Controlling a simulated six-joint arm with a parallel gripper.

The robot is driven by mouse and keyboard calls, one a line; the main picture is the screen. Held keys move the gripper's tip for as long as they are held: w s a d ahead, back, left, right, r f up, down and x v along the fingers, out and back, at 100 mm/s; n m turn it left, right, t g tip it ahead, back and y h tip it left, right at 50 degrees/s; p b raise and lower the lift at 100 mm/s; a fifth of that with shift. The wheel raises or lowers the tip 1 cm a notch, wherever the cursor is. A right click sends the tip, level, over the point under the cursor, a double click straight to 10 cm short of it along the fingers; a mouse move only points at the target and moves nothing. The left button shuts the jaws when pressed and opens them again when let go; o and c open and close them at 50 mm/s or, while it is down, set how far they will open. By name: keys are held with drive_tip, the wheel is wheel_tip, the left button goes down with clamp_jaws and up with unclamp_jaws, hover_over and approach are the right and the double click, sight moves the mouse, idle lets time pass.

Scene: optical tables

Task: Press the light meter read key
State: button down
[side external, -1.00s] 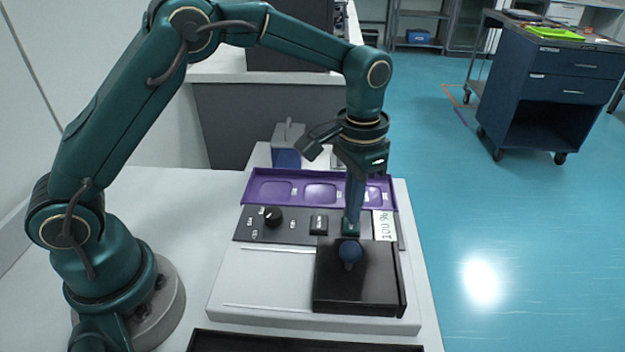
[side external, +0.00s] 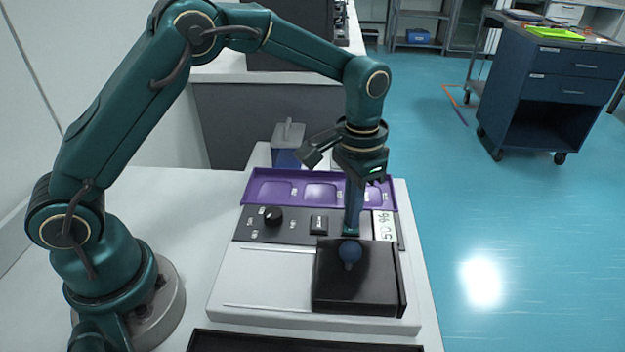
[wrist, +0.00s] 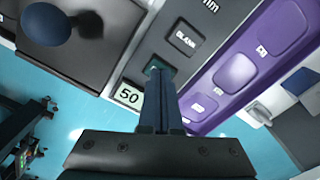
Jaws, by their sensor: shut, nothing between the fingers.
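The light meter is a pale instrument (side external: 262,275) with a dark control strip. My gripper (side external: 351,230) is shut and empty, pointing down with its fingertips on a small teal key, mostly hidden beneath them. A teal edge of this key shows at the fingertips in the wrist view (wrist: 152,70); its label is not visible. The white readout (side external: 384,226) right of the key shows 50 and a sign that looks like %. The readout also shows 50 in the wrist view (wrist: 128,96). A black key marked BLANK (wrist: 185,38) lies beside the teal key.
A black lid (side external: 335,295) with a blue ball knob (side external: 350,252) stands just in front of the fingertips. A purple tray (side external: 258,175) with shallow wells lies behind the strip. A black dial (side external: 272,216) is at left. A blue box (side external: 287,150) stands behind.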

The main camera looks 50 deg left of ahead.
wheel_tip(320, 180, up, 8)
idle(1.0)
drive_tip(key=s+a+r+n+t, duration=0.2)
drive_tip(key=s+a+r+t, duration=0.25)
drive_tip(key=s+r, duration=0.5)
drive_tip(key=s+a+f+n+t, duration=0.1)
drive_tip(key=s+a+f, duration=0.1)
drive_tip(key=s+f, duration=0.4)
drive_tip(key=shift+s+a+f, duration=0.2)
drive_tip(key=shift+s+f, duration=0.05)
drive_tip(key=shift+s, duration=0.75)
